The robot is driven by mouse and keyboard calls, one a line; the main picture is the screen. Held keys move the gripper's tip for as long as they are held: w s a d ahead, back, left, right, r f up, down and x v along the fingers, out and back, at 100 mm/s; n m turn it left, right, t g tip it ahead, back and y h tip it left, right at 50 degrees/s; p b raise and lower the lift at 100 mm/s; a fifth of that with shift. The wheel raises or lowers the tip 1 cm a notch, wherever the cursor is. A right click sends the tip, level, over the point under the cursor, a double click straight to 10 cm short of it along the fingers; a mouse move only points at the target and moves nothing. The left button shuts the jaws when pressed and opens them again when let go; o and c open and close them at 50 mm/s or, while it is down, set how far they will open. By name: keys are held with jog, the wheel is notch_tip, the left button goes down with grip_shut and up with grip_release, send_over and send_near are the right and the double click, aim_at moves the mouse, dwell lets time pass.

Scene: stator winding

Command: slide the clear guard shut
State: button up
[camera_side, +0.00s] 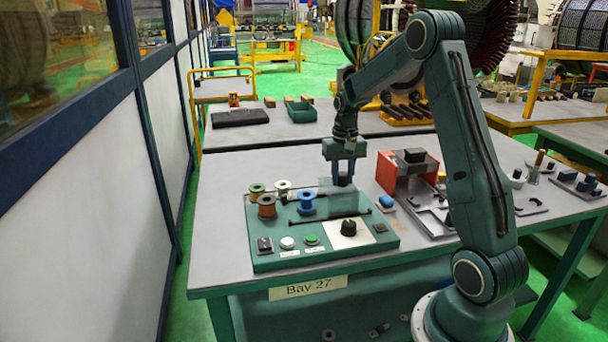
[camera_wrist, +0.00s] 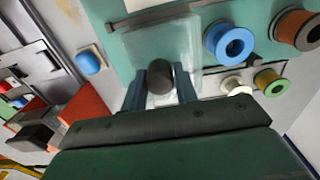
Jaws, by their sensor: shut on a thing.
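The clear guard (camera_wrist: 160,42) is a see-through plate on the green board, best seen in the wrist view. Its faint outline shows in the side view near the right ends of two dark rails (camera_side: 338,216). A dark round knob (camera_wrist: 158,78) stands on the guard. My gripper (camera_wrist: 160,76) is shut on this knob, with one blue-grey finger on each side. In the side view my gripper (camera_side: 343,178) points down at the board's back right, and its fingers partly hide the knob and guard.
The green board (camera_side: 268,262) carries several spools, including a blue spool (camera_side: 306,203) left of my gripper.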

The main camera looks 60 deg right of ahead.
jog(key=shift+w+a+r, duration=0.1)
jog(key=shift+w+a, duration=3.05)
jog(key=shift+w, duration=0.05)
jog(key=o, duration=0.7)
jog(key=shift+r, duration=0.1)
jog(key=shift+r, duration=2.8)
jog(key=shift+r, duration=0.1)
